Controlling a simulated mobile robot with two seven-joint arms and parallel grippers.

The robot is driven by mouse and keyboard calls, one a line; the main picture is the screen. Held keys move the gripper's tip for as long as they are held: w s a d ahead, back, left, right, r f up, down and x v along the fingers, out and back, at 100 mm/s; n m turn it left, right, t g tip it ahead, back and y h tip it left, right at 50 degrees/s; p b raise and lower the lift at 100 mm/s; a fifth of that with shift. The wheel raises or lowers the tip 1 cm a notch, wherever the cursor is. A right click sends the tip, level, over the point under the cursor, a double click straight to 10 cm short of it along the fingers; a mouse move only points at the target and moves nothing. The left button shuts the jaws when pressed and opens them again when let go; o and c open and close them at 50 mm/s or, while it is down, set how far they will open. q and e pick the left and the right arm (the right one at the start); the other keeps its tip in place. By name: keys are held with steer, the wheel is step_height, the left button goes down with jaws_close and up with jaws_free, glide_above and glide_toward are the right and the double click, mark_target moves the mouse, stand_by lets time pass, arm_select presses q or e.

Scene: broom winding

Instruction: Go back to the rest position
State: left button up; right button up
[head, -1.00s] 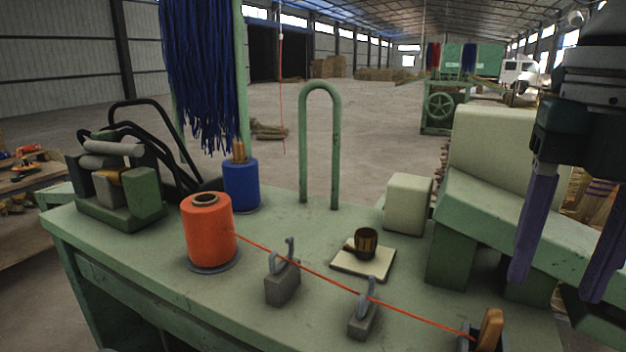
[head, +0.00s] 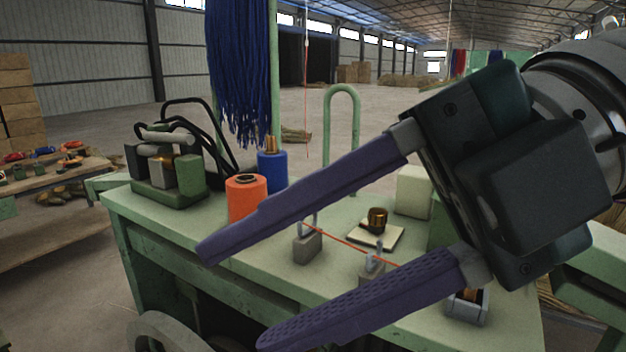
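My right gripper (head: 230,296) reaches in from the right, close to the camera. Its two long purple fingers point left and are spread wide apart with nothing between them. The upper finger covers part of the orange thread spool (head: 246,186), which stands on the green workbench (head: 130,206). A red thread (head: 349,243) runs from behind the finger past the metal guides. My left gripper is not in the picture.
A blue spool (head: 272,172) stands behind the orange one. A small motor-like machine (head: 165,170) sits at the bench's left end. Blue strands (head: 238,75) hang above. A green arch (head: 342,105) rises from the bench. A wooden side table (head: 60,195) stands at left.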

steer(key=a+r+m+t+y, duration=0.35)
steer(key=r+y, duration=0.35)
steer(key=r, duration=0.3)
steer(key=w+d+r+m+t+h, duration=0.2)
steer(key=w+d+m+t+h, duration=0.75)
steer(key=m+t, duration=0.8)
steer(key=s+d+f+m+g+h, duration=0.1)
steer(key=d+f+m+g+h, duration=0.2)
steer(key=d+f+m+h, duration=0.4)
steer(key=s+d+f+m+g+h, duration=0.1)
steer(key=d+f+m+g+h, duration=0.3)
steer(key=f, duration=0.6)
steer(key=s+d+f+g+y, duration=0.1)
steer(key=s+d+f+g, duration=0.2)
steer(key=s+f+g, duration=0.8)
steer(key=s+t+p, duration=0.1)
steer(key=s+p, duration=0.1)
steer(key=s, duration=0.7)
step_height(320, 180, up, 14)
steer(key=w+p, duration=0.1)
steer(key=p, duration=1.3)
steer(key=shift+a+n+p, duration=0.3)
steer(key=shift+p, duration=0.1)
